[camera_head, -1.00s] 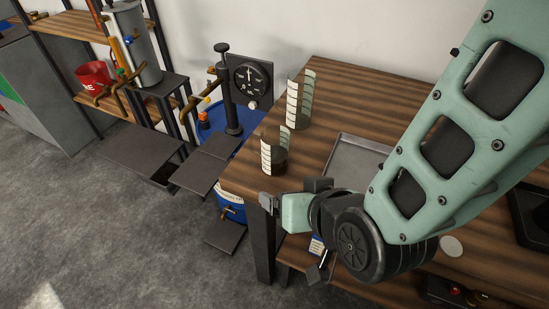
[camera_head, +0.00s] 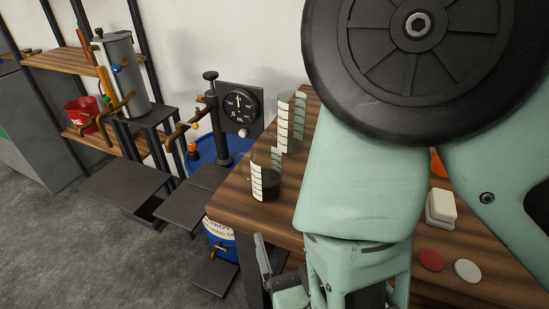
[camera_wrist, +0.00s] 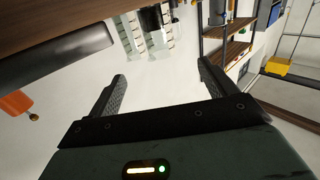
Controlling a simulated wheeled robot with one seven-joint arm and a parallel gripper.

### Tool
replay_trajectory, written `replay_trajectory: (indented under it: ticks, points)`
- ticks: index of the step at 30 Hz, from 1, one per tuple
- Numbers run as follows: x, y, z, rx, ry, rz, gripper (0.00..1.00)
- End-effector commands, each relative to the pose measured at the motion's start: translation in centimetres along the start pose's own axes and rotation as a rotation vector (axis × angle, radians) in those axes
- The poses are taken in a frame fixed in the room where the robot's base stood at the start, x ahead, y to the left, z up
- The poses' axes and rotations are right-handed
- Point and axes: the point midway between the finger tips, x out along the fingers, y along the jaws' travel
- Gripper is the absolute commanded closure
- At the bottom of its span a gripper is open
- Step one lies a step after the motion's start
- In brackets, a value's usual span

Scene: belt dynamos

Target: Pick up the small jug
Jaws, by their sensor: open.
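The small jug (camera_head: 266,178) is a clear, white-marked vessel with dark liquid in its bottom. It stands upright near the left edge of the wooden table. A taller clear jug (camera_head: 291,125) stands just behind it. My gripper (camera_head: 276,279) is open and empty, lower than the small jug and in front of the table's left corner. In the wrist view my gripper (camera_wrist: 162,72) has its two fingers spread. The jugs show upside down beyond the fingertips there, the small jug (camera_wrist: 158,35) with a dark part; nothing is between the fingers.
The wooden table (camera_head: 237,205) has its corner close to my gripper. A red disc (camera_head: 431,259), a white disc (camera_head: 468,269) and a white block (camera_head: 440,208) lie on it to the right. A gauge (camera_head: 241,109) and a blue barrel (camera_head: 203,157) stand behind left. My arm hides much of the table.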

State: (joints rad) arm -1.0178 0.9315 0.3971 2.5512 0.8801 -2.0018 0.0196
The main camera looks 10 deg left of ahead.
Motion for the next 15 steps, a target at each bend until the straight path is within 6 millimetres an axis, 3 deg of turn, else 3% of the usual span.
replay_trajectory:
  ticks: [11,15]
  points:
    - [2.5,0.1,0.6,0.007,0.002,0.004,0.16]
    - [3.9,0.1,-0.2,0.003,0.005,0.004,0.16]
